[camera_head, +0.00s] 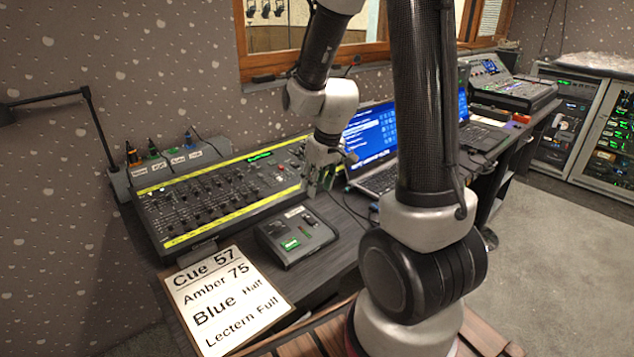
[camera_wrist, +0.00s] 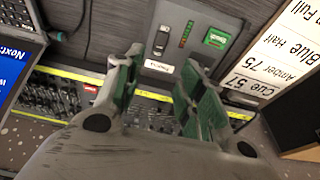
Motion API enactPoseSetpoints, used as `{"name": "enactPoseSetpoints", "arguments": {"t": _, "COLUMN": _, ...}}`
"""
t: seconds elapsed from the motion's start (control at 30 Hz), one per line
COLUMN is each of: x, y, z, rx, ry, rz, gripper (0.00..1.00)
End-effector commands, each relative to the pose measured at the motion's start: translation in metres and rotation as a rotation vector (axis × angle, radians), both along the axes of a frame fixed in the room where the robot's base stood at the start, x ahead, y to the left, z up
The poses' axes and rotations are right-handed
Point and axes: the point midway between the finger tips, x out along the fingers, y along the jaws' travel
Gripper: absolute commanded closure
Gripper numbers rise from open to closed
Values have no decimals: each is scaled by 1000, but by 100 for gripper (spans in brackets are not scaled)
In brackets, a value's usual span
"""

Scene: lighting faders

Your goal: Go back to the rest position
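My gripper (camera_head: 321,178) is above the desk, between the fader console (camera_head: 215,192) and the open laptop (camera_head: 372,140), near the small grey control box (camera_head: 297,235). In the wrist view my gripper (camera_wrist: 162,68) has its two green-padded fingers apart with nothing between them. The control box (camera_wrist: 191,41) shows beyond the fingertips, with a green lit display and a small lever. The console (camera_wrist: 62,92) with its yellow strips lies partly hidden behind the fingers. I cannot tell whether a finger touches the console.
A cue sheet (camera_head: 226,300) reading Cue 57, Amber 75, Blue Half, Lectern Full lies at the desk's front left. A lamp arm (camera_head: 98,138) rises at the left, near several labelled knobs. A second console (camera_head: 505,88) and equipment racks (camera_head: 600,125) stand right. Open floor (camera_head: 560,235) is at the right.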

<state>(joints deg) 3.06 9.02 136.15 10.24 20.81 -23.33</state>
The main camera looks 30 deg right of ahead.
Motion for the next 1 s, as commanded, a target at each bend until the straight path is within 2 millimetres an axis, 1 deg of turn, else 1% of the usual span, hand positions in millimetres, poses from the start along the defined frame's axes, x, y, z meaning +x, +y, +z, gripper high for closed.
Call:
{"name": "enactPoseSetpoints", "arguments": {"t": 0.37, "x": 0, "y": 0, "z": 0, "rx": 2, "ry": 0, "rz": -8, "gripper": 61}}
{"name": "enactPoseSetpoints", "arguments": {"t": 0.4, "x": -2, "y": 1, "z": -1, "rx": 8, "ry": 12, "rz": -21, "gripper": 61}}
{"name": "enactPoseSetpoints", "arguments": {"t": 0.47, "x": -12, "y": 2, "z": -3, "rx": 20, "ry": 54, "rz": -49, "gripper": 61}}
{"name": "enactPoseSetpoints", "arguments": {"t": 0.53, "x": -33, "y": 4, "z": -8, "rx": 33, "ry": 137, "rz": -85, "gripper": 61}}
{"name": "enactPoseSetpoints", "arguments": {"t": 0.57, "x": -44, "y": 4, "z": -6, "rx": 37, "ry": 172, "rz": -102, "gripper": 61}}
{"name": "enactPoseSetpoints", "arguments": {"t": 0.6, "x": -59, "y": 5, "z": 4, "rx": 39, "ry": 206, "rz": -124, "gripper": 61}}
{"name": "enactPoseSetpoints", "arguments": {"t": 0.7, "x": -87, "y": 6, "z": 31, "rx": 37, "ry": 239, "rz": -161, "gripper": 61}}
{"name": "enactPoseSetpoints", "arguments": {"t": 0.77, "x": -102, "y": 6, "z": 47, "rx": 33, "ry": 243, "rz": -179, "gripper": 61}}
{"name": "enactPoseSetpoints", "arguments": {"t": 0.87, "x": -127, "y": 6, "z": 76, "rx": 23, "ry": 229, "rz": -202, "gripper": 61}}
{"name": "enactPoseSetpoints", "arguments": {"t": 1.0, "x": -163, "y": 4, "z": 117, "rx": 8, "ry": 163, "rz": -223, "gripper": 61}}
